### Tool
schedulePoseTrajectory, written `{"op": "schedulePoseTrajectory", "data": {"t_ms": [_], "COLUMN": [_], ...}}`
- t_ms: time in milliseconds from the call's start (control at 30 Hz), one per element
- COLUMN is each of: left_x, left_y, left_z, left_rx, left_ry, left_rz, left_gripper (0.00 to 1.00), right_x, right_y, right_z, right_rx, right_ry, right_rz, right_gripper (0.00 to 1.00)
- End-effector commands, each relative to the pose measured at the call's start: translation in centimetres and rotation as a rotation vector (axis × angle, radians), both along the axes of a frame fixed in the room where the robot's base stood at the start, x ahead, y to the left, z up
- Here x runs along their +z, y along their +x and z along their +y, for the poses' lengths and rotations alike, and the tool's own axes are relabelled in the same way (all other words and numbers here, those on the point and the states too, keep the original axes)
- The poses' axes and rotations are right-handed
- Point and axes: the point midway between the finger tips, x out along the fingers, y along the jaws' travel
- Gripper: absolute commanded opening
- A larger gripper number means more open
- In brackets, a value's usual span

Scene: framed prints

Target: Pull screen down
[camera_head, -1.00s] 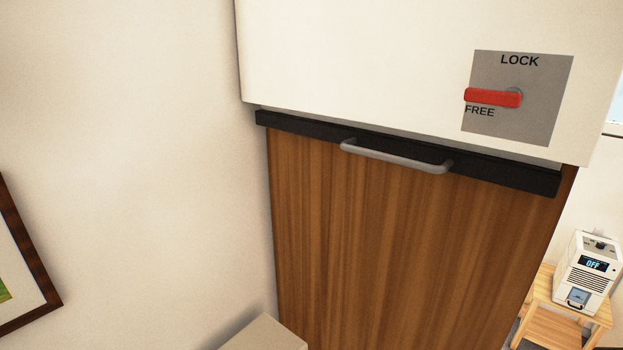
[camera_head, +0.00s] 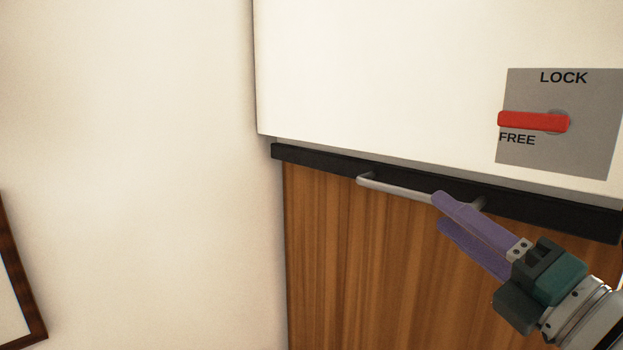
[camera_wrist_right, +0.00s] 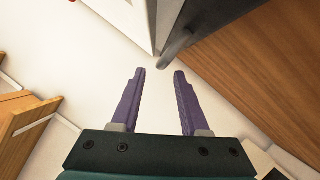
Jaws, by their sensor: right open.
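The screen's black bottom bar (camera_head: 320,162) hangs under the white casing (camera_head: 400,80). A grey metal handle (camera_head: 395,188) is fixed on the bar. My right gripper (camera_head: 438,211) comes in from the lower right, with its purple fingertips overlapping the handle's right part in the head view. In the right wrist view its fingers (camera_wrist_right: 159,72) are apart with nothing between them. I cannot tell whether the fingers touch the handle. A red lever (camera_head: 533,121) on a grey plate lies level, just above the word FREE. My left gripper is out of view.
A brown wood-grain panel (camera_head: 340,260) stands below the bar. A bare wall (camera_head: 130,130) fills the left side, with a framed print (camera_head: 18,280) at its lower left. A light wooden stand (camera_wrist_right: 22,118) shows in the right wrist view.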

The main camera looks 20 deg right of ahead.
Motion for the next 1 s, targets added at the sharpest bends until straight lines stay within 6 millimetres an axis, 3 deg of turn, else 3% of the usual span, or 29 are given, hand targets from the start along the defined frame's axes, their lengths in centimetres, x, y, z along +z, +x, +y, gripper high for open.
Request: {"op": "schedulePoseTrajectory", "data": {"t_ms": [33, 300, 733, 1000], "left_x": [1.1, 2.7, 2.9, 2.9], "left_y": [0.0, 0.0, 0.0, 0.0], "left_z": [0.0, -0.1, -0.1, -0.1], "left_rx": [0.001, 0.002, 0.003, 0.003], "left_ry": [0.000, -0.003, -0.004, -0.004], "left_rz": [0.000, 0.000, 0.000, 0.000], "left_gripper": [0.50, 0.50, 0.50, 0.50], "right_x": [0.9, 1.3, 1.3, 1.3], "right_y": [1.0, 4.9, 5.9, 5.9], "right_z": [0.0, 0.2, 0.3, 0.3], "right_rx": [0.000, 0.000, 0.000, 0.000], "right_ry": [0.001, 0.003, 0.003, 0.003], "right_rz": [-0.003, 0.000, 0.001, 0.001], "right_gripper": [0.45, 0.45, 0.45, 0.15]}}
